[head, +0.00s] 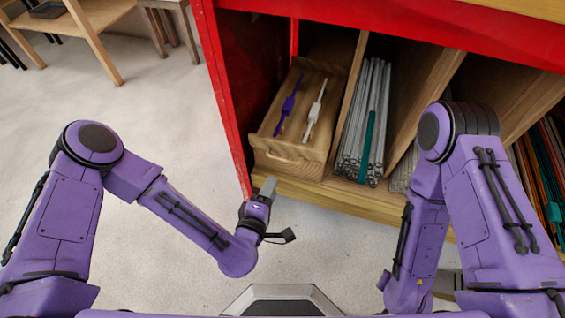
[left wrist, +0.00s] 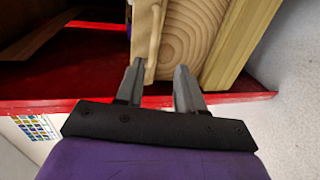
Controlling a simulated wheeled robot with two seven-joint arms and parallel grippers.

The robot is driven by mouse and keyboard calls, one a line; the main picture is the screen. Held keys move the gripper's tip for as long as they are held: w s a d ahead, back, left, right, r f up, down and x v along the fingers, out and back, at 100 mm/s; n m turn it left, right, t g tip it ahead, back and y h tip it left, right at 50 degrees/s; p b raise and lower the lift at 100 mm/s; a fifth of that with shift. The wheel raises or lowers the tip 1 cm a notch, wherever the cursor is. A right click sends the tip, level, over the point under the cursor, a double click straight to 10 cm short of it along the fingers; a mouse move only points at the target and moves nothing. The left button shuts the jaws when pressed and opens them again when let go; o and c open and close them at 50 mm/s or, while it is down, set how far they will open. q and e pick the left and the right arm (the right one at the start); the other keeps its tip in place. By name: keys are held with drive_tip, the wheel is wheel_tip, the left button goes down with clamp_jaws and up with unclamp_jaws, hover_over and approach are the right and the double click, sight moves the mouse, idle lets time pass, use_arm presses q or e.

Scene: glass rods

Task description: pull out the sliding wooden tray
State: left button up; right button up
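The sliding wooden tray (head: 318,163) sits in the left compartment of the red-framed shelf, with a handle (head: 281,158) on its front. My left gripper (head: 269,187) is just in front of the tray, low and near the handle. In the left wrist view my left gripper's fingers (left wrist: 158,86) are apart. A pale wooden strip (left wrist: 147,45), which looks like the handle, reaches down between them, with ringed end-grain wood (left wrist: 187,38) beside it. I cannot tell whether either finger touches the wood. My right arm is at the right, but its gripper is not in view.
A purple tool (head: 288,104) and a white tool (head: 315,110) lie in the tray. A divider separates it from a bundle of grey rods (head: 364,115) with one teal rod (head: 367,148). The red shelf post (head: 226,105) stands close left. Open floor (head: 130,110) lies left.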

use_arm(q)
drive_tip(key=r+b+x, duration=0.1)
drive_tip(key=x, duration=0.9)
drive_tip(key=shift+w, duration=0.3)
drive_tip(key=shift+d+f, duration=0.1)
drive_tip(key=shift+d, duration=0.05)
drive_tip(key=shift+c, duration=0.3)
clamp_jaws()
